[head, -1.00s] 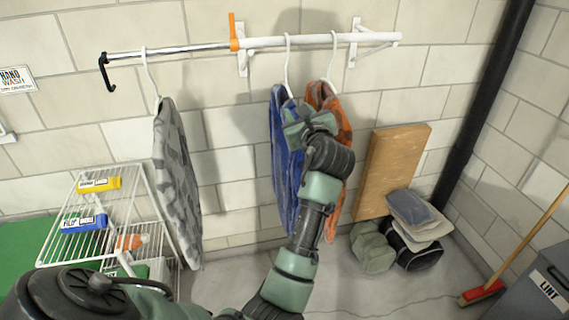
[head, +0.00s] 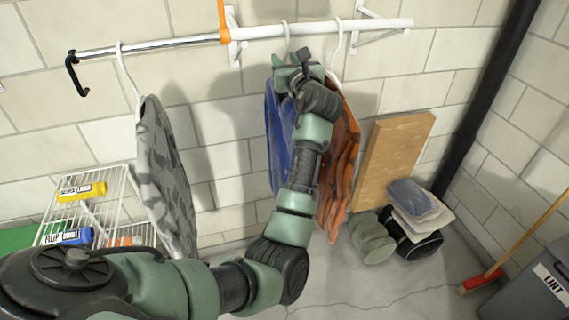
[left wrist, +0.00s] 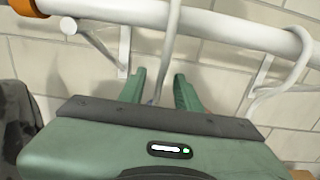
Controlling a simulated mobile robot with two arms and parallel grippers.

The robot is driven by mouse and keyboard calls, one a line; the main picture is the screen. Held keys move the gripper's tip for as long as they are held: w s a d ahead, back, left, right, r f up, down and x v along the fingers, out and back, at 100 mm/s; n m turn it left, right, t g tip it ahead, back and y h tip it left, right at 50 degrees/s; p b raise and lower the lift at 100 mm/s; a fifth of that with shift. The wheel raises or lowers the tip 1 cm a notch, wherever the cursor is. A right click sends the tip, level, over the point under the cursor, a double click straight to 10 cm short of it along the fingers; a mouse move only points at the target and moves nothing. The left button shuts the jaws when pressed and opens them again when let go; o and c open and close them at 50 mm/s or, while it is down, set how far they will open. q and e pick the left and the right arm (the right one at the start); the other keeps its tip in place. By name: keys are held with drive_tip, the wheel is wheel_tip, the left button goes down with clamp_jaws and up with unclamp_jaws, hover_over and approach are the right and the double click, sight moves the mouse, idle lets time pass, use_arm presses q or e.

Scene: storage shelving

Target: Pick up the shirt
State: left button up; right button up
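Three shirts hang on white hangers from a wall rail. The grey patterned shirt (head: 165,170) is at the left. The blue shirt (head: 279,140) is in the middle, partly hidden by my left arm. The orange shirt (head: 340,165) is just right of it. My left gripper (head: 292,62) is at the top of the blue shirt, just below the rail. In the left wrist view, the fingers of my left gripper (left wrist: 158,75) are apart, with a white hanger stem (left wrist: 166,55) showing between them. Contact with the hanger cannot be told. My right gripper is not in view.
The rail (head: 320,29) has an orange divider (head: 223,20) and a black end hook (head: 72,72). A wire rack (head: 110,205) stands at left. A wooden board (head: 395,160) leans on the wall, with folded items (head: 415,200) and a black bag (head: 418,247) beside it.

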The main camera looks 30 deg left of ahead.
use_arm(q)
drive_tip(key=x, duration=0.3)
drive_tip(key=shift+r, duration=0.1)
drive_tip(key=shift+w+a, duration=0.2)
drive_tip(key=shift+a, duration=0.05)
drive_tip(key=shift+d, duration=0.1)
drive_tip(key=shift+c, duration=0.5)
clamp_jaws()
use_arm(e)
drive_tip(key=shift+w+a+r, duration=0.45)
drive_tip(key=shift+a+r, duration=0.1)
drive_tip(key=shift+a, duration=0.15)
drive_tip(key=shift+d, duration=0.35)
